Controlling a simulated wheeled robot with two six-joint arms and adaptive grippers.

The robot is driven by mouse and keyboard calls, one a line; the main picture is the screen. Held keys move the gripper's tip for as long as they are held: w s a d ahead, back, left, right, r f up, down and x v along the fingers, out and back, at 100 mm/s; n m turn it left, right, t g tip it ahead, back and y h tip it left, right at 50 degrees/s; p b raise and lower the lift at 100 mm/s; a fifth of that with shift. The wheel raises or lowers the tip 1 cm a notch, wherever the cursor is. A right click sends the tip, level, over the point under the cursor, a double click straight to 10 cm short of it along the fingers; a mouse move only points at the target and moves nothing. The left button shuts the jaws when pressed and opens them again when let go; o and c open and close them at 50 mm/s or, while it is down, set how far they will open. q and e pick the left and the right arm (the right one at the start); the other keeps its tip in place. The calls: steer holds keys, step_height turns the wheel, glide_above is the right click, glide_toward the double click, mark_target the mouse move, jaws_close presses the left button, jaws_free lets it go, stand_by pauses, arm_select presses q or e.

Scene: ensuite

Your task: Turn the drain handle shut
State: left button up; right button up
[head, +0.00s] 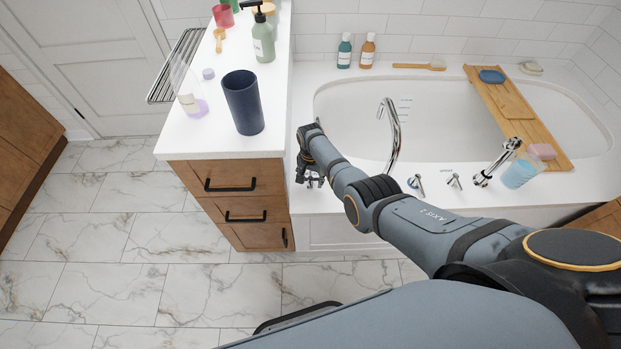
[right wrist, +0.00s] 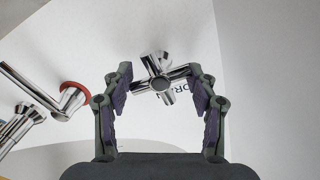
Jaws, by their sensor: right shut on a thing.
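The drain handle (right wrist: 160,78) is a chrome cross-shaped handle on a white panel, seen in the right wrist view. Dark letters beside it are partly covered by the handle. My right gripper (right wrist: 160,88) has a padded finger on either side of the handle, and the ends of its crossbar meet the pads. In the head view my right gripper (head: 310,178) is at the near left end of the tub, beside the cabinet, and the handle cannot be made out there. My left gripper is not in view.
A chrome lever with a red ring (right wrist: 72,98) is left of the handle. The bathtub (head: 350,100) has a tall spout (head: 392,130) and small taps (head: 416,185) on its near rim. The cabinet (head: 225,215) with dark pulls stands close left of my right gripper. The marble floor (head: 120,250) is clear.

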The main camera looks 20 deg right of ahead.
mark_target(310, 178)
steer(key=o, duration=1.1)
steer(key=shift+o, duration=0.2)
step_height(310, 178, up, 12)
